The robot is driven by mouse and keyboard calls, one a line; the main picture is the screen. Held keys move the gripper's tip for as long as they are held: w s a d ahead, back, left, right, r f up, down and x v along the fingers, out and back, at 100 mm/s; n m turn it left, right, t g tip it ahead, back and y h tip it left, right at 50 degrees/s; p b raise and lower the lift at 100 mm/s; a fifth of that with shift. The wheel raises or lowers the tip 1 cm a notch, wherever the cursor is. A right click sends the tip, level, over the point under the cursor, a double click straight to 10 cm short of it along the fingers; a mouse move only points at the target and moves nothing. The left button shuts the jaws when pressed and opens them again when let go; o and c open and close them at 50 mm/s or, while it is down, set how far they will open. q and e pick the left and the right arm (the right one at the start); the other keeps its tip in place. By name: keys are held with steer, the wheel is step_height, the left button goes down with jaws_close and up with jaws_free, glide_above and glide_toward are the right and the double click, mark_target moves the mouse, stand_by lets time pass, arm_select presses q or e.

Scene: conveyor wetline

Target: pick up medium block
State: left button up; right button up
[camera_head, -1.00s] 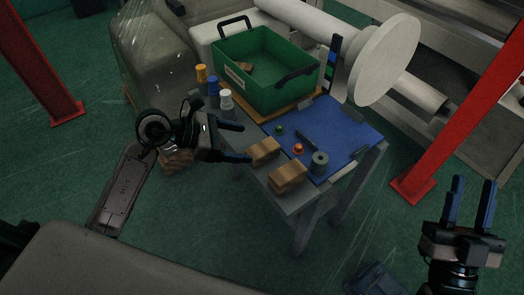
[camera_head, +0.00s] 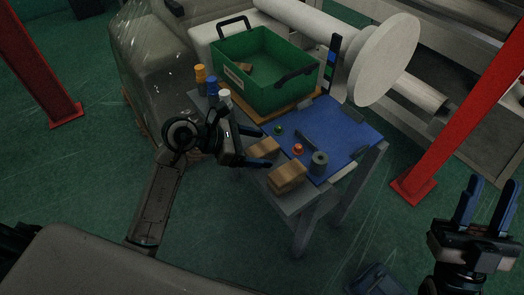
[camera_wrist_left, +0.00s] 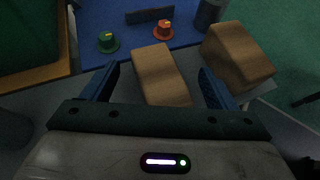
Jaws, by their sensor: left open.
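Two brown blocks lie at the near edge of the small table. The smaller one (camera_head: 263,148), seemingly the medium block, lies between the fingers of my left gripper (camera_head: 265,149) in the head view. In the left wrist view this block (camera_wrist_left: 160,75) sits between the two blue fingertips (camera_wrist_left: 156,70), with a gap on each side. My left gripper is open and holds nothing. The larger block (camera_head: 287,177) lies just right of it and also shows in the left wrist view (camera_wrist_left: 237,55). My right gripper (camera_head: 486,182) is open and empty, far from the table.
A green bin (camera_head: 232,85) with a small brown piece inside stands behind. On the blue mat (camera_head: 345,125) are a green knob (camera_head: 279,130), an orange knob (camera_head: 298,149) and a grey cylinder (camera_head: 319,163). Several bottles (camera_head: 211,87) stand left of the bin. A red post (camera_head: 455,110) is at the right.

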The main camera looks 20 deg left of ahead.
arm_select(q)
steer(key=c, duration=1.4)
